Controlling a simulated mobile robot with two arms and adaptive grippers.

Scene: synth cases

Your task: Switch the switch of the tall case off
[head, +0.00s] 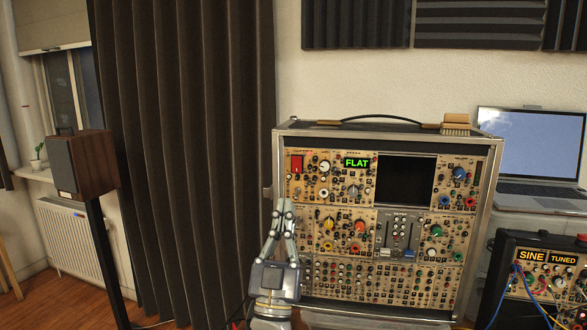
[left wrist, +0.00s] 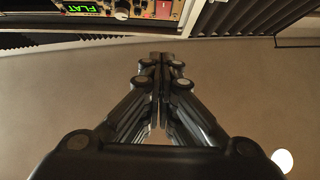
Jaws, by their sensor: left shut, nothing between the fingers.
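The tall case (head: 482,215) stands upright in the middle of the head view, its front full of knobs and sockets. A red rocker-like switch (head: 296,163) sits at the upper left of its panel; I cannot tell its position. A green display (head: 356,162) on the case reads FLAT. My left gripper (head: 284,204) is shut and empty, pointing up in front of the case's lower left, below the red switch. In the left wrist view the shut fingertips (left wrist: 160,58) are apart from the panel, whose upside-down FLAT display (left wrist: 82,8) shows at the top edge.
A lower case (head: 545,275) with cables and SINE and TUNED displays stands at the right. A laptop (head: 535,150) is behind it. A speaker (head: 82,163) on a stand and a dark curtain (head: 190,150) are at the left.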

